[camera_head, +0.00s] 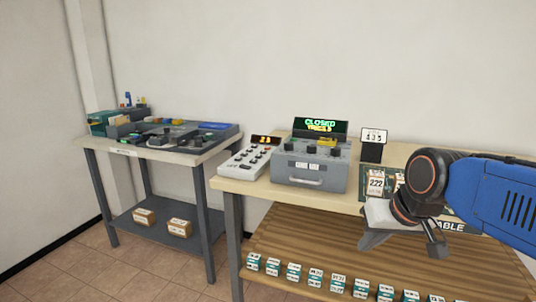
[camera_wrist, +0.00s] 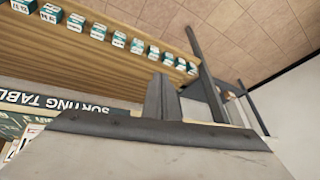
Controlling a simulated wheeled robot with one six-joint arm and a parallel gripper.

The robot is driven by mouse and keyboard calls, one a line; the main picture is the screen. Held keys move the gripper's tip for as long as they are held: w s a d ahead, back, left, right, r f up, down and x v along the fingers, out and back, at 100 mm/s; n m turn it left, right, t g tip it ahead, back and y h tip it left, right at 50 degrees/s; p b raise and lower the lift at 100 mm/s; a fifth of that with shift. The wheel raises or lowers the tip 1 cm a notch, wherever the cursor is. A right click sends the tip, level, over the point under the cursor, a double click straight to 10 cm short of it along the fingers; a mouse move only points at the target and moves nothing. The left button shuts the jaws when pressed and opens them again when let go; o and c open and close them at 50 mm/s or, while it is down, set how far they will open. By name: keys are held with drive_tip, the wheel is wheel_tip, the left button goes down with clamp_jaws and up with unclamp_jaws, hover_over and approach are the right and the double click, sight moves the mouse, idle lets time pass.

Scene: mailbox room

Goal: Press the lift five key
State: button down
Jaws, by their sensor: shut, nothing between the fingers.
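A pale keypad panel (camera_head: 244,163) with rows of small dark keys lies on the left end of the sorting table. A small display (camera_head: 266,140) with orange digits, seemingly "23", stands at its back. The key labels are too small to read, so I cannot tell which key is lift five. My gripper (camera_head: 372,242) is at the right, in front of the table's front edge, well apart from the keypad. In the wrist view its fingers (camera_wrist: 163,98) are together and empty. The keypad is not visible in the wrist view.
A grey box (camera_head: 308,170) with knobs, a handle and a "CLOSED" display stands right of the keypad. A small sign (camera_head: 374,136) reads "435". Small boxes line the lower shelf (camera_head: 300,250). A second table (camera_head: 150,150) with trays stands left, beyond a gap.

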drive_tip(key=s+d+f+h, duration=0.1)
drive_tip(key=s+d+f, duration=0.5)
drive_tip(key=s, duration=0.5)
wheel_tip(320, 180, down, 3)
drive_tip(key=shift+s+d+r+g+h, duration=0.15)
drive_tip(key=shift+s+r+g+h, duration=0.05)
drive_tip(key=shift+s+g+h, duration=0.2)
drive_tip(key=shift+w, duration=0.1)
